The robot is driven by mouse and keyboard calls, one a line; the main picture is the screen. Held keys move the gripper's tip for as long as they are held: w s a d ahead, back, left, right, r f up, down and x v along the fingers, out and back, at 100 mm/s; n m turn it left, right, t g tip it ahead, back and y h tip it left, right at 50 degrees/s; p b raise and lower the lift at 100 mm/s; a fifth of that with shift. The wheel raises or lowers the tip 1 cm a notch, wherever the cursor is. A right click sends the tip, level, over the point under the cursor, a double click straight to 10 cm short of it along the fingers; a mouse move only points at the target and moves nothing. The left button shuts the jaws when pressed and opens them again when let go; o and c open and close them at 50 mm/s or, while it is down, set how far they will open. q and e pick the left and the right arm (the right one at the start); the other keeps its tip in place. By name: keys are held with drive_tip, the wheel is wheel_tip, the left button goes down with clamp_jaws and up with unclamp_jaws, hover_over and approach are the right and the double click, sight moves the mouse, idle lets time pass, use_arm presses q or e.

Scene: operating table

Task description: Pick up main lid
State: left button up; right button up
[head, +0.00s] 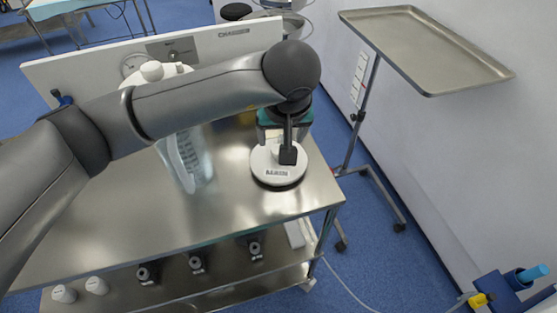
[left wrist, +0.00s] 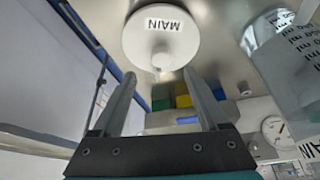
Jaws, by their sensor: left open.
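The main lid (head: 275,178) is a white disc labelled MAIN, lying on the steel table (head: 235,215) near its right edge. In the left wrist view the lid (left wrist: 146,30) shows its label and a small central knob. My left gripper (head: 287,153) is over the lid in the head view and covers part of it. In the left wrist view its two fingers (left wrist: 160,76) are apart with nothing between them, pointing toward the lid's knob. I cannot tell if they touch the lid. My right gripper is not in view.
A clear container with markings (head: 190,165) stands left of the lid, partly behind my arm. A panel with a gauge (head: 90,72) backs the table. A steel tray on a stand (head: 425,45) is at the right. The table front is clear.

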use_arm(q)
drive_tip(key=shift+s+b+x, duration=0.2)
drive_tip(key=shift+b+x, duration=0.15)
drive_tip(key=shift+x, duration=2.4)
drive_tip(key=shift+a, duration=0.1)
drive_tip(key=shift+c, duration=0.4)
clamp_jaws()
